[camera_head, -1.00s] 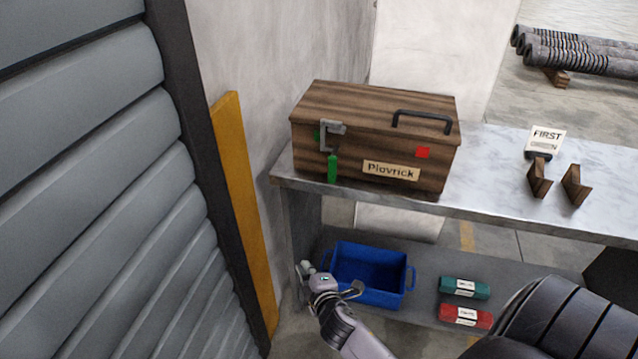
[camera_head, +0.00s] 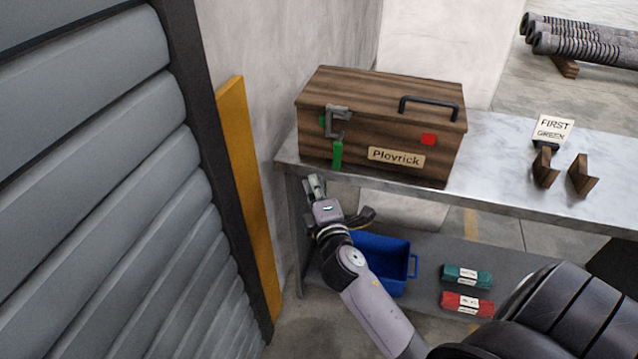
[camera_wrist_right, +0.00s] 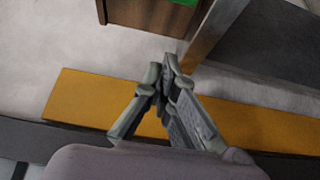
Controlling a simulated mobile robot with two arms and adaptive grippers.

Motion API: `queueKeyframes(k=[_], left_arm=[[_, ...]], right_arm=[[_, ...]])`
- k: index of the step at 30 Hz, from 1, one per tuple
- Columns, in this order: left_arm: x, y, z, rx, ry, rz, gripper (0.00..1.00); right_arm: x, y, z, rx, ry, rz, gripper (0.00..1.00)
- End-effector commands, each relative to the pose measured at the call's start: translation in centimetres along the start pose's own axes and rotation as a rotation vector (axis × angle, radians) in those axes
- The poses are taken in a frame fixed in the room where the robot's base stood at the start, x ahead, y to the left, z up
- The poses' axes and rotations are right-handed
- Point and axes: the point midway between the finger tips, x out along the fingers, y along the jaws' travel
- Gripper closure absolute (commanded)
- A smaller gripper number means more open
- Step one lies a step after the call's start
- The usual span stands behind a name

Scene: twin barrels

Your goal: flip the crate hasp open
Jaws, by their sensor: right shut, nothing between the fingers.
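The brown wooden crate (camera_head: 380,125), labelled "Plovrick", sits on the marble-topped bench with its lid shut. A grey metal hasp (camera_head: 337,122) is on the left of its front face, with a green tag (camera_head: 337,155) hanging below it. My right gripper (camera_head: 315,183) is just below the bench's front edge, under the tag and apart from the crate. Its fingertips (camera_wrist_right: 165,75) are together and empty in the right wrist view. There, part of the crate (camera_wrist_right: 145,14) and a green patch show at the top. My left gripper is not in view.
The bench top (camera_head: 492,165) holds a "FIRST GREEN" sign (camera_head: 554,129) and two wooden blocks (camera_head: 580,176) at right. A blue bin (camera_head: 390,265) and teal and red packs (camera_head: 467,304) lie on the lower shelf. A wall, yellow board (camera_head: 248,190) and grey shutter (camera_head: 110,170) bound the left.

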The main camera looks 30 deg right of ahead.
Motion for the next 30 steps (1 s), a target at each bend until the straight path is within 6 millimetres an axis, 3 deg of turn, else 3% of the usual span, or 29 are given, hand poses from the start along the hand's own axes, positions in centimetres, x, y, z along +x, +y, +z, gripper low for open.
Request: queueKeyframes(k=[10, 12, 18, 30], left_arm=[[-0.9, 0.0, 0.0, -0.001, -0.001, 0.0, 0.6], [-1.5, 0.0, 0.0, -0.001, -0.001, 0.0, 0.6], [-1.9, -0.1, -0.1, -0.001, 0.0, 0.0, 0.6], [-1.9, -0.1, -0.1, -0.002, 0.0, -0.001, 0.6]], right_arm=[[7.6, 0.2, 0.0, 0.001, -0.001, 0.001, 1.0], [6.7, 0.1, 1.5, -0.003, -0.002, -0.003, 1.0], [6.0, 0.1, 3.4, 0.0, -0.001, -0.001, 1.0], [5.8, 0.0, 3.8, 0.001, 0.0, -0.001, 1.0]])
